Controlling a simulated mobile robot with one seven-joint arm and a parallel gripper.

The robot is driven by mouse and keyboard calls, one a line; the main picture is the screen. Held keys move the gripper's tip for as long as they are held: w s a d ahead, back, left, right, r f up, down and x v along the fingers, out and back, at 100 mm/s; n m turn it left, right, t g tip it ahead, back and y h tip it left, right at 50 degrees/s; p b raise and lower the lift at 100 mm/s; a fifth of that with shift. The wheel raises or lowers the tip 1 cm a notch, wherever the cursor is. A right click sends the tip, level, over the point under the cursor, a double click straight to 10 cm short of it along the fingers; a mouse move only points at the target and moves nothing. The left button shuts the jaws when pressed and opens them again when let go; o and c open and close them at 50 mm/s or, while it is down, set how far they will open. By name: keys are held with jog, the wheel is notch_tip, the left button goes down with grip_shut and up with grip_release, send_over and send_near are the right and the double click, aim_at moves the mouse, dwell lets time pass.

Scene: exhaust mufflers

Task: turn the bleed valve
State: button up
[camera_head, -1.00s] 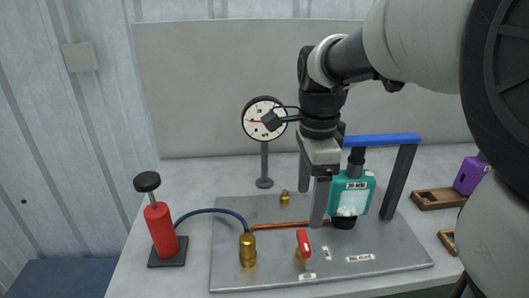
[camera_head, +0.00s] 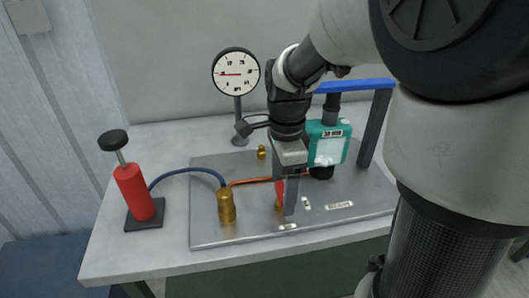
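A red-handled valve (camera_head: 280,188) with a brass base stands on the grey metal plate (camera_head: 215,235), near its front middle. It is partly hidden by my gripper (camera_head: 287,208). My gripper points down right at the valve, with one grey finger in front of and beside the red handle. The other finger is mostly hidden, so I cannot tell the gap between them or whether they touch the handle. A small brass fitting (camera_head: 261,152) stands farther back on the plate.
A red hand pump (camera_head: 133,192) joins a brass fitting (camera_head: 226,206) by a blue hose. A round gauge (camera_head: 236,74) stands behind. A teal device (camera_head: 329,146) sits under a blue-topped frame (camera_head: 354,86) close to my gripper's right. The plate's front left is clear.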

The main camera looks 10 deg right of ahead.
jog(key=c, duration=1)
jog(key=shift+r+n, duration=0.1)
jog(key=shift+n, duration=0.2)
jog(key=n+p, duration=0.2)
jog(key=n, duration=0.1)
jog(key=shift+n, duration=0.3)
jog(key=n+p, duration=0.2)
jog(key=n, duration=0.2)
jog(key=n+p, duration=0.1)
jog(key=n, duration=0.4)
jog(key=n+p, duration=0.1)
jog(key=n, duration=0.3)
jog(key=shift+n+p, duration=0.3)
jog(key=o, duration=1)
